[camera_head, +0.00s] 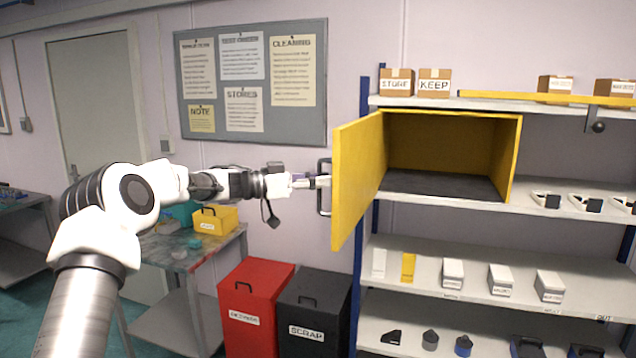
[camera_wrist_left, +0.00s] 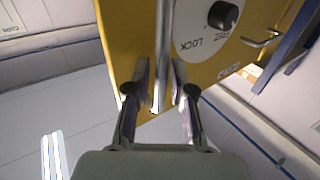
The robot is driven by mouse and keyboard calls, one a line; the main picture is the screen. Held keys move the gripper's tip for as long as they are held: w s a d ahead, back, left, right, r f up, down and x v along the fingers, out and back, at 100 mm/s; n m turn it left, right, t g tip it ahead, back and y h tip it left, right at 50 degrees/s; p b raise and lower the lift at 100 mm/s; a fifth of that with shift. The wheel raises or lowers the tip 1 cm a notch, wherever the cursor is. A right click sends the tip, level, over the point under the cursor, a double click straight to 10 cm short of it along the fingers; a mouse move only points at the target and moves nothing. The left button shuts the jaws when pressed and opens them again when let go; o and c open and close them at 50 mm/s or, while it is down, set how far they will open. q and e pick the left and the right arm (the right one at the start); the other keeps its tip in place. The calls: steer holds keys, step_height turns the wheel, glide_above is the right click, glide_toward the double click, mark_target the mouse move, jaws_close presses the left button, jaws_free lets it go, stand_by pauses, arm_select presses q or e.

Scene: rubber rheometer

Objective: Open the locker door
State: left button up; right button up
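The yellow locker (camera_head: 440,145) sits on the shelf rack, and its inside shows empty. Its door (camera_head: 355,180) stands swung wide out to the left. The door's upright bar handle (camera_head: 321,187) is on the door's outer face. My left gripper (camera_head: 318,181) is at this handle, coming from the left. The yellow door (camera_wrist_left: 125,40) shows there with a dark knob (camera_wrist_left: 222,14) on a plate marked LOCK. My right gripper does not show.
A red bin (camera_head: 255,300) and a black scrap bin (camera_head: 312,310) stand below the door. A work table (camera_head: 190,255) with a yellow box (camera_head: 215,220) is at left. Rack shelves (camera_head: 430,300) hold small boxes and parts. A yellow bar (camera_head: 540,97) crosses the upper right.

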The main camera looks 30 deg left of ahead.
arm_select(q)
steer(key=shift+w+d+f, duration=0.1)
steer(key=shift+w+f, duration=0.05)
steer(key=shift+w, duration=0.1)
steer(key=v, duration=1.2)
steer(key=shift+f, duration=0.1)
